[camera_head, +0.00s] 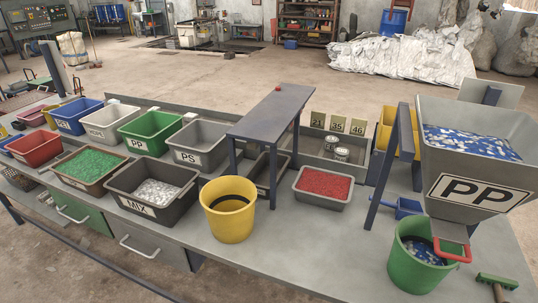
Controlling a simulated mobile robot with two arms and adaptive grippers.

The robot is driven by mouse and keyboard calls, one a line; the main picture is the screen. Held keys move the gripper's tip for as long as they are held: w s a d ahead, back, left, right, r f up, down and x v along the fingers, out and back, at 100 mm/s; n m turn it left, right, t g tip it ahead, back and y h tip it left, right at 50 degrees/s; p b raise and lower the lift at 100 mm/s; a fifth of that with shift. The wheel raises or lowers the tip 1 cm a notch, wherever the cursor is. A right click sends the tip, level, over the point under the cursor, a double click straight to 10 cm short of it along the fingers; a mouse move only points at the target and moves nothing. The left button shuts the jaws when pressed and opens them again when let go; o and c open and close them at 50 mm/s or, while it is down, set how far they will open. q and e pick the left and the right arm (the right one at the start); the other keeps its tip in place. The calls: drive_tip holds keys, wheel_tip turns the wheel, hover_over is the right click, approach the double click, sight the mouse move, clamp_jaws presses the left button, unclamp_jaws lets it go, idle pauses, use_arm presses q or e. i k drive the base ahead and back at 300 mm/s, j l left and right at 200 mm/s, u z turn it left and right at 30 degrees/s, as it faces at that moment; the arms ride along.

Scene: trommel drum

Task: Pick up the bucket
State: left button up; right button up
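A yellow bucket (232,225) stands upright on the grey workbench, in front of a small raised table. Its inside looks mostly empty, with a dark band within. A green bucket (408,272) stands under the spout of the PP hopper at the right front. It holds blue and white flakes, and the red spout handle covers part of its right rim. Another yellow container (387,130) is partly hidden behind the hopper's frame. Neither of my grippers is in view.
The PP hopper (478,190) overhangs the green bucket. A grey tray of red pellets (322,187) and a MIX bin (143,211) flank the yellow bucket. A green brush (497,282) lies at the right. The bench (310,255) is clear between the two buckets.

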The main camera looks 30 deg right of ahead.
sight(414, 265)
drive_tip(key=z, duration=2.1)
drive_tip(key=i+l, duration=0.1)
drive_tip(key=l, duration=0.4)
drive_tip(key=i+l, duration=0.1)
drive_tip(key=l, duration=0.45)
